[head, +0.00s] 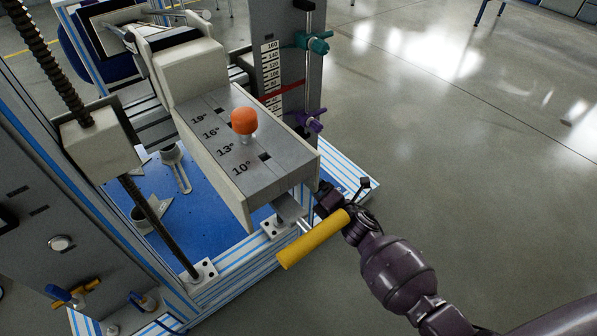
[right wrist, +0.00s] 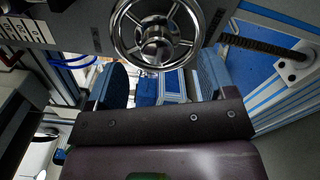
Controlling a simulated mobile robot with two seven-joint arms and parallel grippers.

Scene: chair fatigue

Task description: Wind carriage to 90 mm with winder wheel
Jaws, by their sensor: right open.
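In the right wrist view, a silver spoked winder wheel (right wrist: 155,30) is at the top centre, beyond the jaws. My right gripper (head: 345,193) is at the right of the machine's front in the head view, by the end of the grey beam (head: 232,172). The right jaws (right wrist: 162,82) stand apart with nothing between them. The wheel cannot be made out in the head view. A red pointer (head: 280,90) crosses the white height scale (head: 270,62); its exact reading is too small to tell. I cannot tell which part is the carriage. My left gripper is not in view.
A yellow handle (head: 313,240) sticks out below the beam, close to my right gripper. An orange knob (head: 244,120) stands on the beam among angle marks. Teal (head: 313,42) and purple (head: 308,121) clamps sit on a rod. The floor at right is clear.

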